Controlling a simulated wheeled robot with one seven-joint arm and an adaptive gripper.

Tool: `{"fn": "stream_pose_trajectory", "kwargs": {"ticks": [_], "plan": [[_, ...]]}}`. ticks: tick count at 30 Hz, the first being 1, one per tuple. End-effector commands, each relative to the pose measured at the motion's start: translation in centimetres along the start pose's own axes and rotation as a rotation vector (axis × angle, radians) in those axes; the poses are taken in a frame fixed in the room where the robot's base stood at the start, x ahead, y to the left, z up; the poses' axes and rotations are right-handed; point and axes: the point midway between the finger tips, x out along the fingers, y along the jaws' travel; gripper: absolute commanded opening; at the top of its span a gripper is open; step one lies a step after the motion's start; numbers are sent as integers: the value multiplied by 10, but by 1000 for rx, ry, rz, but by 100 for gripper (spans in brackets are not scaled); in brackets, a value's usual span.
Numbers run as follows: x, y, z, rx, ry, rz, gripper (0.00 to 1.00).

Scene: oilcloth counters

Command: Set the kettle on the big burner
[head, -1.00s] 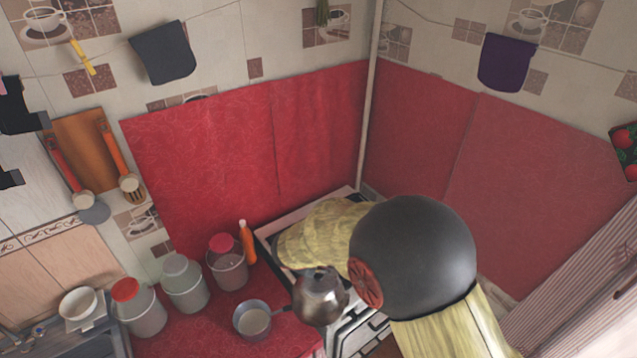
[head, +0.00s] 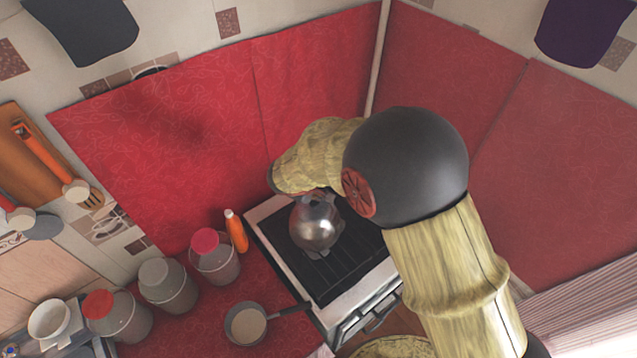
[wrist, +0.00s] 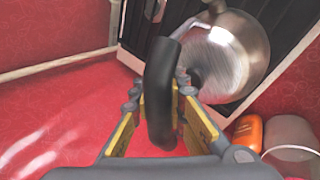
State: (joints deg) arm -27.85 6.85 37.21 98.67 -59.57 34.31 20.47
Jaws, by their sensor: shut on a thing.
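The shiny metal kettle (head: 315,226) is over the left part of the stove's dark grate (head: 338,282) in the head view. I cannot tell whether its base touches the grate. My gripper (wrist: 158,92) is shut on the kettle's black handle in the wrist view, with a yellow-lined finger on each side. The kettle's round body (wrist: 230,58) shows beyond the fingers, over the stove. In the head view my arm hides most of the gripper and the back right of the stove. The burners are hidden or too dark to tell apart by size.
A saucepan (head: 246,324) stands on the red counter left of the stove, its handle pointing towards the stove. An orange bottle (head: 236,231) and several lidded jars stand along the stove's left side. Red panels rise behind the stove. The grate's front part is clear.

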Motion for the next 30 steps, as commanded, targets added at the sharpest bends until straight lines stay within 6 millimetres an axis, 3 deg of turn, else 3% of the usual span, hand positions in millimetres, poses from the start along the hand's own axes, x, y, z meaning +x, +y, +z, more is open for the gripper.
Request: {"fn": "stream_pose_trajectory", "kwargs": {"ticks": [18, 30], "plan": [[43, -28, -1, 0, 2, 2, 0], [52, -34, -1, 2, 3, 2, 0]]}}
